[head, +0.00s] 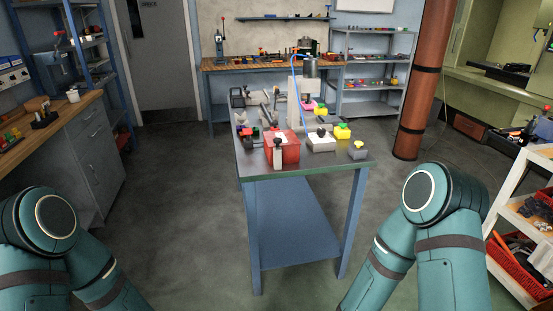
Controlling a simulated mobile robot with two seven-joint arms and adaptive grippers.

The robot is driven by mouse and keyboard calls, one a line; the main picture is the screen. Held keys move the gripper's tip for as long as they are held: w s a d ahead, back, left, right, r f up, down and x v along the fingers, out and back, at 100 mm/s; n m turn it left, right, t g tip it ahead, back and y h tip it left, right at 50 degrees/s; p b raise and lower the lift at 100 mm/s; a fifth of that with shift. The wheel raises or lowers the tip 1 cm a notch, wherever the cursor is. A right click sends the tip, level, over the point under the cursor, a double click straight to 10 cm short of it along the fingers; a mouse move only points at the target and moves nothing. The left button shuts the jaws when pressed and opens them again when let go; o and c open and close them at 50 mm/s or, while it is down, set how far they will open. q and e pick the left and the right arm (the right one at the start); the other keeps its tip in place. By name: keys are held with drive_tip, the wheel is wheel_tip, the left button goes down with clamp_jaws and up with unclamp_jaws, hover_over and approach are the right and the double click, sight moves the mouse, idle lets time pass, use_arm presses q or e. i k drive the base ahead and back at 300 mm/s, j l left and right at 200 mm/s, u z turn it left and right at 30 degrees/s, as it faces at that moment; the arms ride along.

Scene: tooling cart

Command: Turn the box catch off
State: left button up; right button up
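A red box (290,152) stands near the front edge of the cart's dark top (312,167). A pale upright piece (278,160) with a dark top sits at its front face; it may be the box catch, but it is too small to tell its position. To the right are a pale box (321,144) with a dark knob and a small grey box (358,153) with a yellow top. My teal arms show at the lower left and lower right, short of the cart. Neither gripper is in view.
On the cart behind the red box stand a grey column machine (301,98), a yellow block (342,131) and several small parts. A brown pillar (425,80) rises at the right. A white shelf trolley (525,180) stands at the far right. Floor before the cart is clear.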

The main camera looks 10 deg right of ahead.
sight(278, 141)
drive_tip(key=i, duration=0.5)
drive_tip(key=i+j+z, duration=0.1)
drive_tip(key=i+z, duration=0.25)
drive_tip(key=i+j+z, duration=0.35)
drive_tip(key=i+l, duration=0.1)
drive_tip(key=i, duration=0.05)
